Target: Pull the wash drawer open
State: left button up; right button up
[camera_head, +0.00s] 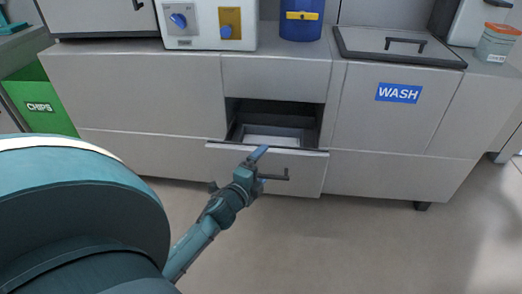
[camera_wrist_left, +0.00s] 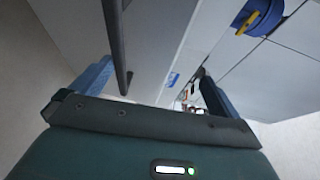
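A grey drawer (camera_head: 270,164) in the lower middle of the white cabinet is partly pulled out, and its inside shows from above. Its dark bar handle (camera_head: 275,176) sticks out from the front. My left gripper (camera_head: 262,166) is at this handle. In the left wrist view the gripper (camera_wrist_left: 158,85) has its blue fingers spread wide. The handle bar (camera_wrist_left: 117,45) runs between them, closer to the left finger; contact cannot be told. A blue WASH label (camera_head: 399,93) is on the panel right of the drawer opening. My right gripper is not in view.
On the counter stand a white box with knobs (camera_head: 208,25), a blue canister (camera_head: 301,18), a dark-framed lid with a handle (camera_head: 398,46) and a tub (camera_head: 497,44). A green CHIPS bin (camera_head: 40,106) is at the left. The floor in front is clear.

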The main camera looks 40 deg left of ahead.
pick_arm(q)
jog(key=shift+t, duration=0.5)
jog(key=r, duration=0.3)
jog(key=w+r, duration=0.1)
jog(key=r, duration=0.1)
jog(key=shift+a+r, duration=0.2)
jog(key=shift+a, duration=0.15)
jog(key=shift+g, duration=0.4)
jog(key=f, duration=0.2)
jog(key=s+f, duration=0.1)
jog(key=f, duration=0.1)
jog(key=shift+d, duration=0.25)
jog(key=shift+c, duration=0.4)
jog(key=shift+s+d, duration=0.1)
jog(key=shift+s+d+f+p, duration=0.1)
jog(key=shift+s+d+p, duration=0.05)
jog(key=shift+s, duration=1)
jog(key=shift+s+d+f+p, duration=0.1)
jog(key=shift+s+d+p, duration=0.1)
jog(key=shift+s, duration=0.95)
jog(key=shift+s+d+p, duration=0.1)
jog(key=shift+s+d, duration=0.05)
jog(key=shift+s, duration=1)
jog(key=shift+s+d+r, duration=0.1)
jog(key=shift+s, duration=0.35)
jog(key=c, duration=1)
jog(key=s+d, duration=0.1)
jog(key=s, duration=0.6)
jog(key=shift+d+f, duration=0.2)
jog(key=shift+f, duration=0.1)
